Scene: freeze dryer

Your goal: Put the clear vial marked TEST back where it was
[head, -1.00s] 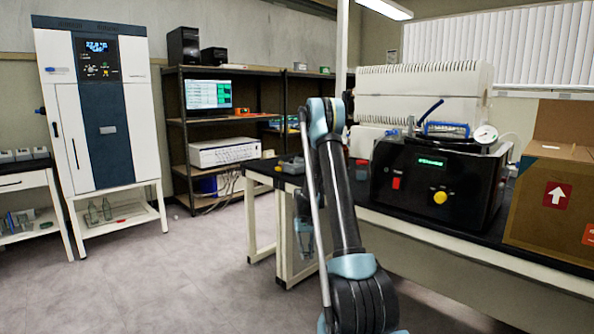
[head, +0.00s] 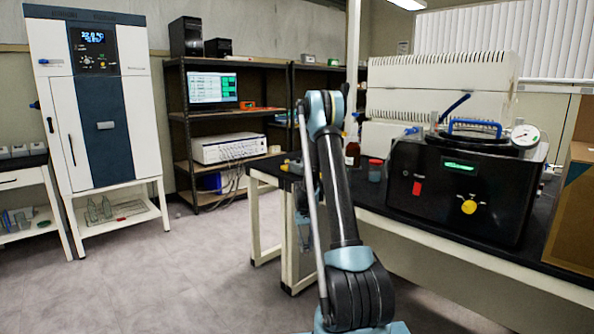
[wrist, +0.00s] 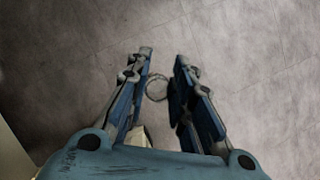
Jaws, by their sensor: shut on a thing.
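My gripper (wrist: 161,75) points down over the floor in the wrist view, its two blue fingers close together around a clear round thing. Only the circular rim of this clear vial (wrist: 157,88) shows between the fingertips. Its TEST mark cannot be read. In the head view my arm hides most of the gripper and the vial. The black vacuum-type machine (head: 460,190) with a green display and a yellow knob stands on the bench at the right. A tall white and dark blue cabinet (head: 105,125) stands at the back left.
The black-topped bench (head: 440,237) runs along my right, with a red-capped jar (head: 375,171), a brown bottle (head: 352,155) and a cardboard box (head: 575,215). Shelves (head: 180,130) stand behind. Glass vessels (head: 100,211) sit on the cabinet's lower shelf. The grey floor (head: 190,280) at left is clear.

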